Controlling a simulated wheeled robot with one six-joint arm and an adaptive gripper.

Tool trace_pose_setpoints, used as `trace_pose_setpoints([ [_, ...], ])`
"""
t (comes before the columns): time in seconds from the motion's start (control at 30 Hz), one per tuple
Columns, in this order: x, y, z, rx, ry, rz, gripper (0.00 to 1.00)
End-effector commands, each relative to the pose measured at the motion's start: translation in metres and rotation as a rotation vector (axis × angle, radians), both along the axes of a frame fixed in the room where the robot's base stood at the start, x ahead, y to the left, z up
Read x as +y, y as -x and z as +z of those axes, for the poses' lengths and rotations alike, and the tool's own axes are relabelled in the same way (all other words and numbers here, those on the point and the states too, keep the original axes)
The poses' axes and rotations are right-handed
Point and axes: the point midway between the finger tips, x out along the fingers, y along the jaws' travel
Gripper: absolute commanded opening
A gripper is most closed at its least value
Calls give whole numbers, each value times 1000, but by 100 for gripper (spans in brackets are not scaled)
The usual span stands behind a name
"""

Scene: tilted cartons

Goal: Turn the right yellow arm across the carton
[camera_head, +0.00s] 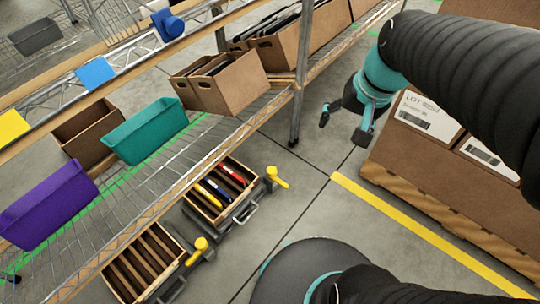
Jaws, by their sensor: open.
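The right yellow arm (278,178) is a short yellow lever at the right corner of a tilted carton (199,211) under the wire shelf. It points down and right, away from the carton's open top. That carton holds red, blue and yellow flat items. A second yellow arm (197,251) sits beside the left carton (112,272), which holds several brown slats. My gripper (343,129) is open and empty, up and to the right of the right yellow arm and well apart from it. Neither yellow arm is hidden.
A wire shelf (150,150) with purple (45,205) and teal (146,131) bins and brown boxes runs diagonally above the cartons. A shelf post (297,115) stands between my gripper and the shelf boxes. A large labelled box on a pallet (440,203) is at right. Floor between is clear.

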Motion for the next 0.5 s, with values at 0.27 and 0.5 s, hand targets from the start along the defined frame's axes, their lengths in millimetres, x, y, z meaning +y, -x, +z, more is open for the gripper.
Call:
trace_pose_setpoints([
  [0.27, 11, -62, -51, 221, -171, -145, 67],
  [0.5, 17, -112, -107, 401, -316, -280, 67],
])
